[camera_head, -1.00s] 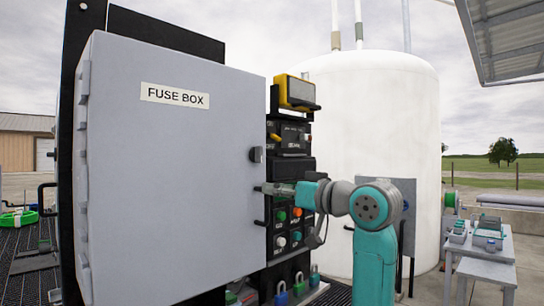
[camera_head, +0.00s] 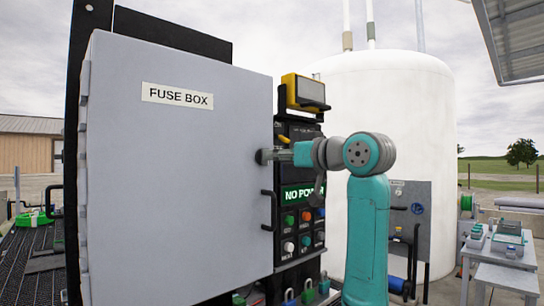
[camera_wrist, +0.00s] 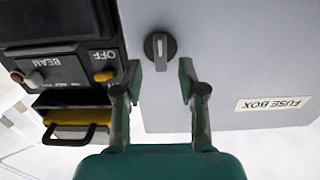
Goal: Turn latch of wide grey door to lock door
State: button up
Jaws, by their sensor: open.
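The wide grey door (camera_head: 180,190) of the fuse box looks shut, with its FUSE BOX label near the top. Its latch is a small dark round knob with a grey lever (camera_wrist: 160,48), on the door near its edge. In the wrist view the lever lies along the picture's up-down direction. My gripper (camera_wrist: 160,70) is open and empty, its two fingers spread to either side just short of the latch.
Beside the door is a control panel with a NO POWER display (camera_head: 298,195) and several buttons. A yellow-framed device (camera_head: 305,92) stands above it. Padlocks (camera_head: 308,292) hang below. A white tank (camera_head: 400,130) and a grey table (camera_head: 500,255) are farther right.

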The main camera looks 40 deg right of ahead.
jog(key=shift+w+a, duration=0.1)
jog(key=shift+w, duration=1.25)
grip_shut()
jog(key=shift+a+f+n, duration=0.1)
jog(key=shift+f+n, duration=0.05)
jog(key=shift+n, duration=4.35)
jog(key=shift+a+f+n, duration=0.1)
jog(key=shift+n, duration=4.4)
